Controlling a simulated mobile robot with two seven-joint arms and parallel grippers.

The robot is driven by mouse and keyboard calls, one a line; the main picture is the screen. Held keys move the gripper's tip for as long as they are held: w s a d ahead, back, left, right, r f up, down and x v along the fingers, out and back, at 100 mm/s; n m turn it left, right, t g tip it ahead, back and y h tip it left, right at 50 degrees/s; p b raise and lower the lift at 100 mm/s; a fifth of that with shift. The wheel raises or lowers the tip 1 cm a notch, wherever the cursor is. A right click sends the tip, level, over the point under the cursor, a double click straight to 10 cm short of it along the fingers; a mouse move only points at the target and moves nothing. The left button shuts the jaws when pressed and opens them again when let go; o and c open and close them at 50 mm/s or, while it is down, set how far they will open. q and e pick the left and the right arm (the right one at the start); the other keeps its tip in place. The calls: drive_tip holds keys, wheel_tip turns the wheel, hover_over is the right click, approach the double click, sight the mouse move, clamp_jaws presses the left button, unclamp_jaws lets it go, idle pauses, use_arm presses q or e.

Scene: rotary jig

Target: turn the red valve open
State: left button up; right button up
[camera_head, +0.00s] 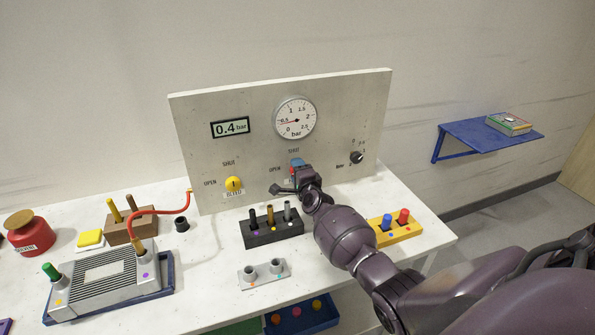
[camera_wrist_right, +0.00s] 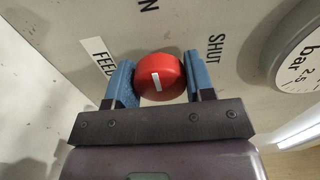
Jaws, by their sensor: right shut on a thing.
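The red valve (camera_wrist_right: 172,72) is a round knob with a short white mark, on the pale panel (camera_head: 350,105). In the right wrist view it sits between the blue fingers of my right gripper (camera_wrist_right: 158,85), which is shut on it. The white mark runs nearly up and down there, roughly toward lettering ending in N at the top; SHUT is to the right. A FEED label (camera_wrist_right: 100,58) is partly behind the left finger. In the head view my right gripper (camera_head: 294,172) and arm mostly hide the valve. My left gripper is not in view.
A dark block with pegs (camera_head: 272,233) and a yellow block (camera_head: 394,228) stand on the bench near my right arm.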

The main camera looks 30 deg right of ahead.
idle(0.3)
drive_tip(key=o, duration=0.9)
drive_tip(key=p+v, duration=0.1)
drive_tip(key=v, duration=1)
drive_tip(key=shift+p, duration=0.35)
drive_tip(key=shift+w, duration=0.1)
